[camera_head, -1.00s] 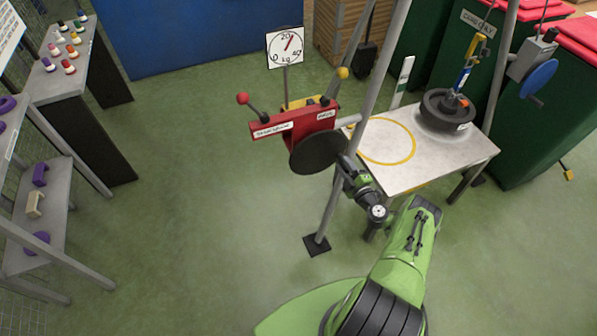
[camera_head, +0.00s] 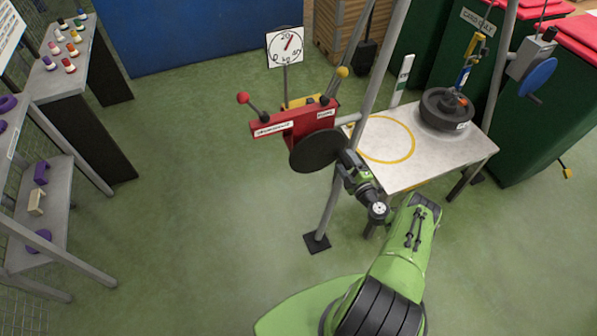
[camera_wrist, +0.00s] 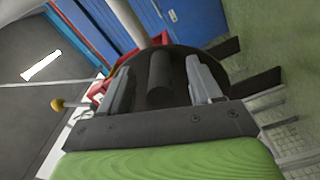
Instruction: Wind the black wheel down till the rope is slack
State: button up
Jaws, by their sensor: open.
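The black wheel (camera_head: 316,152) is a round disc on the front of a red box on the frame's left leg. My gripper (camera_head: 347,166) is at the wheel's right edge. In the wrist view the black wheel (camera_wrist: 239,87) fills the middle and its dark round handle (camera_wrist: 160,85) stands between the two grey fingers of my gripper (camera_wrist: 160,66). The fingers are apart, with gaps beside the handle. A black weight (camera_head: 436,116) stands on the metal table (camera_head: 428,173) under a blue-and-yellow hook part (camera_head: 468,62). I cannot make out the rope's tension.
The dial (camera_head: 285,46) has its needle a little past 20. A red-knobbed lever (camera_head: 243,98) and a yellow-knobbed lever (camera_head: 342,72) stick up by the red box. A blue wheel (camera_head: 540,74) is on the right leg. Shelves (camera_head: 50,205) stand left; the green floor between is clear.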

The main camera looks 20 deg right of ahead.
aim_at(351, 170)
jog(key=shift+s+r+p, duration=0.15)
jog(key=shift+s+p, duration=2.2)
jog(key=shift+s, duration=0.4)
jog(key=shift+s+f, duration=0.2)
jog(key=shift+s, duration=1.05)
